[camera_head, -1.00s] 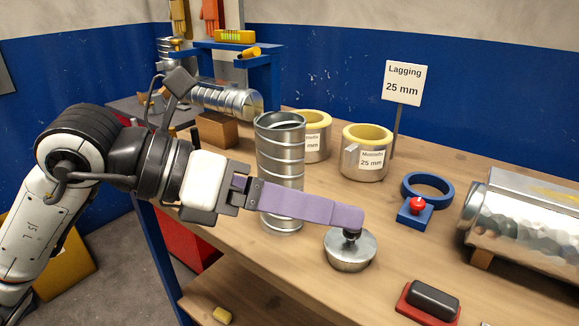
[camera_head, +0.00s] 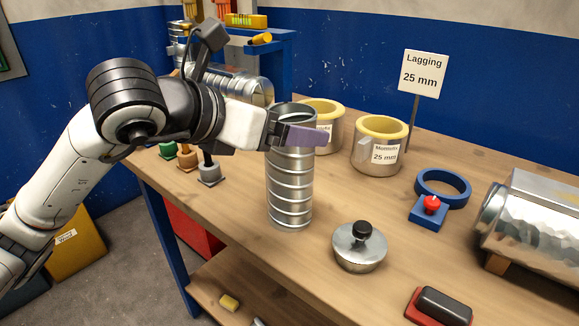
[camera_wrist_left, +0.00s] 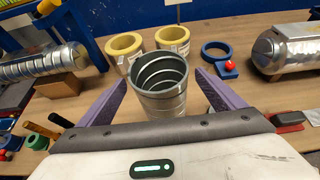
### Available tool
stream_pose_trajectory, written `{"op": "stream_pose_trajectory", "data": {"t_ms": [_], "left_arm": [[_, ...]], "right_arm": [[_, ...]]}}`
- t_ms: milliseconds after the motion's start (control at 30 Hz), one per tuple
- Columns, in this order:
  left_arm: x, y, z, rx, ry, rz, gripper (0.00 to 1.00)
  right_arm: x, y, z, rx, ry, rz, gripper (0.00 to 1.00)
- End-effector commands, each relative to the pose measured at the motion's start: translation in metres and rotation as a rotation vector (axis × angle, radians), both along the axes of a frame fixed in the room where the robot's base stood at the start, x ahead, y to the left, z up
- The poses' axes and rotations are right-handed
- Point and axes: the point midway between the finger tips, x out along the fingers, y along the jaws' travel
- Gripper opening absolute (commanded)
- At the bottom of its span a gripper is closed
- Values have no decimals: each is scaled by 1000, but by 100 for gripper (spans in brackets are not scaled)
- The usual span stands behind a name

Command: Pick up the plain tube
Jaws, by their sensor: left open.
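An upright, open-topped metal tube with ribs around it (camera_head: 289,190) stands on the workbench; I take it as the plain tube. In the left wrist view the tube (camera_wrist_left: 160,98) shows its open mouth between the two purple fingers. My left gripper (camera_head: 303,135) is open at the height of the tube's upper part, one purple finger crossing in front of it in the head view. The left wrist view also shows my left gripper (camera_wrist_left: 165,88) with a finger on each side of the tube and gaps to it. The far finger is hidden in the head view. My right gripper is not in view.
A metal lid with a black knob (camera_head: 359,248) lies right of the tube. Two yellow-rimmed containers (camera_head: 380,150) (camera_head: 322,115) stand behind. A blue ring (camera_head: 443,186), a red button box (camera_head: 429,210) and a large metal cylinder (camera_head: 530,225) are at right. Small stamps (camera_head: 209,172) are at left.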

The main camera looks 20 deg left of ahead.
Motion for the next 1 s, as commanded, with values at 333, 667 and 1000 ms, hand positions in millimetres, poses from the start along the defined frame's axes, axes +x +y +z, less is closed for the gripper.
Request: {"op": "stream_pose_trajectory", "data": {"t_ms": [333,667,1000], "left_arm": [[19,-7,-10,-1,-1,-1,89],[18,-7,-9,0,0,-1,47],[18,-7,-8,-1,-4,-1,20]], "right_arm": [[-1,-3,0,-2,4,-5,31],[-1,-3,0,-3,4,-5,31],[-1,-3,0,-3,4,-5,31]]}}
